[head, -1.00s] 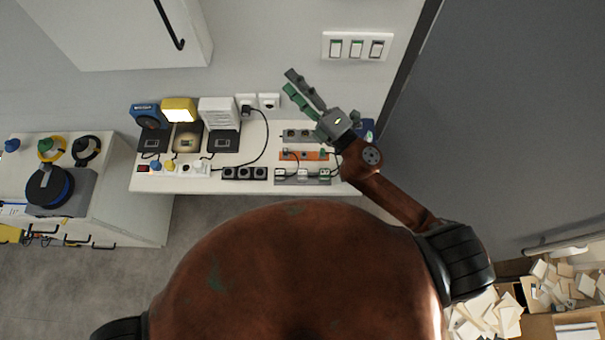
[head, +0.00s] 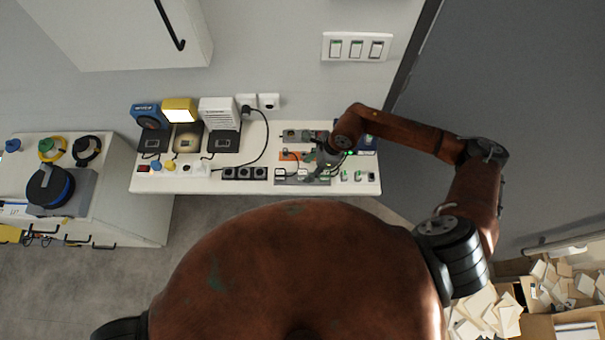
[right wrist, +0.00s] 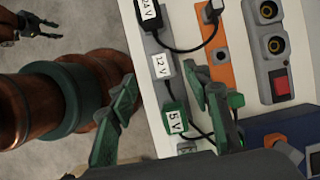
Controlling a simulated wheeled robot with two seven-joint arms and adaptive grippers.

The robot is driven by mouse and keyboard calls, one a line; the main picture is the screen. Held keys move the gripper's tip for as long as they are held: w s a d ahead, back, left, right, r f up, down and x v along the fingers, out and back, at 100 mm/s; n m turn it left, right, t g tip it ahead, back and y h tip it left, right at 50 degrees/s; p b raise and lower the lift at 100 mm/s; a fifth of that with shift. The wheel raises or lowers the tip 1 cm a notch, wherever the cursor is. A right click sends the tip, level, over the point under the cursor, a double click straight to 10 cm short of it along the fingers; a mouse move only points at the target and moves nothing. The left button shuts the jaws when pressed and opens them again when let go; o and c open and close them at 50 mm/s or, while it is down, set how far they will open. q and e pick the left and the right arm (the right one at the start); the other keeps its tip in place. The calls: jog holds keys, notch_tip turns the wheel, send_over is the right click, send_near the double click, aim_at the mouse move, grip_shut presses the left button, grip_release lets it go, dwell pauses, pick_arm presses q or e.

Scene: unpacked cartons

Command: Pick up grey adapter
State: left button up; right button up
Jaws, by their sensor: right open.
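Three labelled adapters sit in a row on a grey strip (head: 290,181). My left gripper (right wrist: 57,29) shows at the upper left, fingers apart.
An orange strip (right wrist: 217,72) and a grey socket strip with a red switch (right wrist: 281,84) lie alongside. Black cords run between the adapters and orange strip. A grey door (head: 520,110) is at right.

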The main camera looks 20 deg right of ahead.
aim_at(303, 172)
jog(key=x, duration=0.2)
jog(key=p+x, duration=0.1)
jog(key=x, duration=0.2)
jog(key=shift+w+a+f, duration=0.1)
jog(key=shift+w+a, duration=0.1)
jog(key=shift+w, duration=0.05)
grip_shut()
dwell(0.4)
